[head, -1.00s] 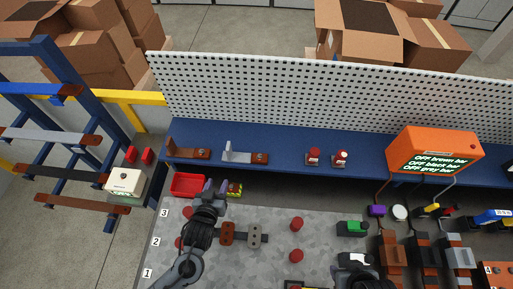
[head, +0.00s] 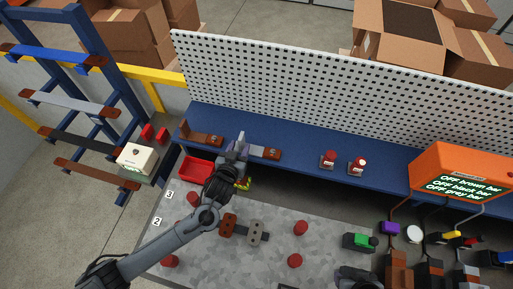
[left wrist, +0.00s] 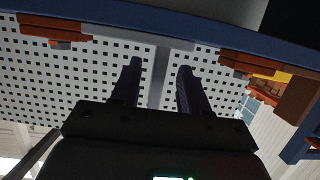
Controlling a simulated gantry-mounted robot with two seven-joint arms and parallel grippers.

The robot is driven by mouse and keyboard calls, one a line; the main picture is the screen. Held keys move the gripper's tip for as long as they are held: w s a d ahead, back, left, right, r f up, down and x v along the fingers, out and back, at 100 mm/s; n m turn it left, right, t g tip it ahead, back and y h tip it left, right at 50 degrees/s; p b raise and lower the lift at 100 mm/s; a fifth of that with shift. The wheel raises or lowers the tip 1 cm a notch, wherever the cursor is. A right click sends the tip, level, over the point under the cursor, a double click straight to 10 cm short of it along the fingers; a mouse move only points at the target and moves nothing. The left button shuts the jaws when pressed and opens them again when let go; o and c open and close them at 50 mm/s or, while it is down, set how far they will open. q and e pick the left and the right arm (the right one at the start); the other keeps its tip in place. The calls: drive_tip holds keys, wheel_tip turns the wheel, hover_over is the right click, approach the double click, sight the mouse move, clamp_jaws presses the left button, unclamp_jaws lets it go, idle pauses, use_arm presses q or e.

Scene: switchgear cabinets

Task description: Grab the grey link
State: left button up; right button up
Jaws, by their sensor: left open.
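The grey link (head: 240,143) is on the blue shelf. It has an upright grey plate and a brown end (head: 266,153) to its right. My left gripper (head: 236,151) is open at the upright plate and hides part of it in the head view. In the left wrist view the grey upright (left wrist: 158,76) shows between the two open fingers (left wrist: 158,82), and I see no clear contact. My right arm (head: 355,277) shows only as a dark part at the bottom edge; its fingers cannot be made out.
Two red-topped parts (head: 330,158) stand to the right. The white perforated panel (head: 330,100) rises behind. A red tray (head: 196,171) lies below. Other bars hang on the blue rack (head: 75,100).

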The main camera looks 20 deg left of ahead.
sight(244, 140)
use_arm(q)
drive_tip(key=shift+p+x, duration=0.4)
drive_tip(key=shift+x, duration=2.15)
drive_tip(key=shift+d+f, duration=0.1)
drive_tip(key=shift+c, duration=0.4)
clamp_jaws()
